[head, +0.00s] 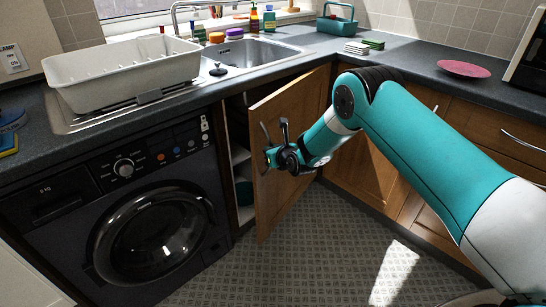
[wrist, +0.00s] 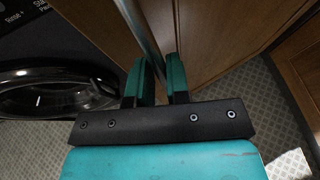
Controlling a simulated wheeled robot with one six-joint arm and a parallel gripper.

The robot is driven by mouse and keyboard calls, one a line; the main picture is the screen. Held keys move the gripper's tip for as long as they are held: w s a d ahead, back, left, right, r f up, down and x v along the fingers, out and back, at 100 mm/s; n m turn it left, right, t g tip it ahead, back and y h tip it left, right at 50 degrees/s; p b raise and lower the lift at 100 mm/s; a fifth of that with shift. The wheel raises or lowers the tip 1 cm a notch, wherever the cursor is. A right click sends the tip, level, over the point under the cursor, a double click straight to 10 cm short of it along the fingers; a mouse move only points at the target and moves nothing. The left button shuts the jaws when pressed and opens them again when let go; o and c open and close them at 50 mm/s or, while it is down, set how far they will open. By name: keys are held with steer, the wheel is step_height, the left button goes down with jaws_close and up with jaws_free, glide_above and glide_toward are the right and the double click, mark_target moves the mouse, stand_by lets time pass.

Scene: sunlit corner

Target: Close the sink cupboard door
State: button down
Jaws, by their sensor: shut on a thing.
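The wooden sink cupboard door (head: 288,107) stands ajar below the sink, swung out over the floor. The dark cupboard opening (head: 238,135) shows at its left, with a shelf and a green item inside. The metal bar handle (wrist: 139,30) is on the door's outer side and runs between my fingers in the wrist view. My gripper (head: 268,152) is at the door's free edge, shut on this handle; it also shows in the wrist view (wrist: 158,78). The fingers hide part of the handle.
A black washing machine (head: 135,205) stands left of the cupboard. The counter above holds a sink (head: 245,55) and a dish rack (head: 125,75). More wooden cupboards (head: 365,165) line the right side. The tiled floor (head: 300,265) in front is clear.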

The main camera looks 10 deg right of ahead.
steer(key=shift+s+a+f, duration=0.1)
steer(key=shift+a+f, duration=0.05)
steer(key=shift+a, duration=0.25)
steer(key=shift+d, duration=0.1)
steer(key=c, duration=1.4)
jaws_free()
steer(key=shift+d, duration=0.1)
steer(key=v, duration=1.7)
steer(key=shift+r, duration=0.2)
steer(key=shift+s+d, duration=0.1)
